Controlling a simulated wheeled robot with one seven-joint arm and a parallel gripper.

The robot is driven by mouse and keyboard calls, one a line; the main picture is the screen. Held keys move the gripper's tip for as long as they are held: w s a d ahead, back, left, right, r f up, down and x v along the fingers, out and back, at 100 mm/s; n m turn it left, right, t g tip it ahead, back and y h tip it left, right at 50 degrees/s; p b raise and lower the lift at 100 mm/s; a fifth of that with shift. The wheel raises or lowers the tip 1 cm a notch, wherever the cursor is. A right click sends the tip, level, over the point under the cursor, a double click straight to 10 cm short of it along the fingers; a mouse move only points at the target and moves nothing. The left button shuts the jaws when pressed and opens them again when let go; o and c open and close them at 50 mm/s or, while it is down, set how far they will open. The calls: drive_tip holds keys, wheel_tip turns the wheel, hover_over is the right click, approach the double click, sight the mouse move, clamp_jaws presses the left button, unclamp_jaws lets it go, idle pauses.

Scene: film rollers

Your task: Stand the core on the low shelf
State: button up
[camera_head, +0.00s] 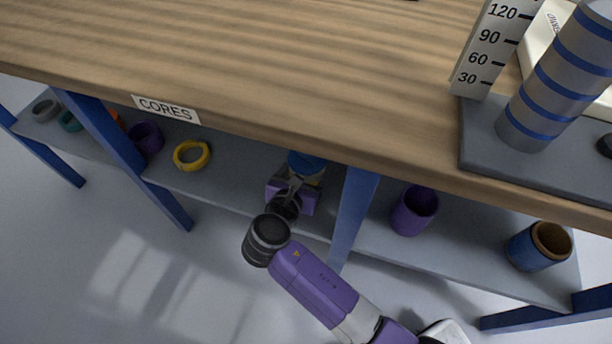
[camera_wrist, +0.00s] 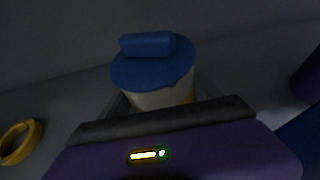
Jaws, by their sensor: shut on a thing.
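A cream cylinder with a blue top (camera_head: 308,162), which I take to be the core, is under the bench in the middle bay of the low shelf (camera_head: 232,188). In the wrist view its blue disc top (camera_wrist: 152,70) carries a blue rounded bar, and it looks roughly upright. My gripper (camera_head: 297,182) is shut on it, reaching in from the front. The gripper body hides the core's lower part, so I cannot tell whether its base touches the shelf.
A yellow ring (camera_head: 191,156) lies left of my gripper. A blue post (camera_head: 352,215) stands close on the right, with a purple core (camera_head: 414,210) and a blue core (camera_head: 538,247) beyond it. The wooden bench top (camera_head: 270,70) overhangs the shelf.

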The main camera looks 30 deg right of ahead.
drive_tip(key=shift+f, duration=0.75)
drive_tip(key=o, duration=1.6)
drive_tip(key=shift+c, duration=0.2)
drive_tip(key=shift+s+a+r, duration=0.2)
drive_tip(key=shift+a, duration=0.05)
drive_tip(key=p+v, duration=0.4)
drive_tip(key=v, duration=0.7)
drive_tip(key=shift+s, duration=0.2)
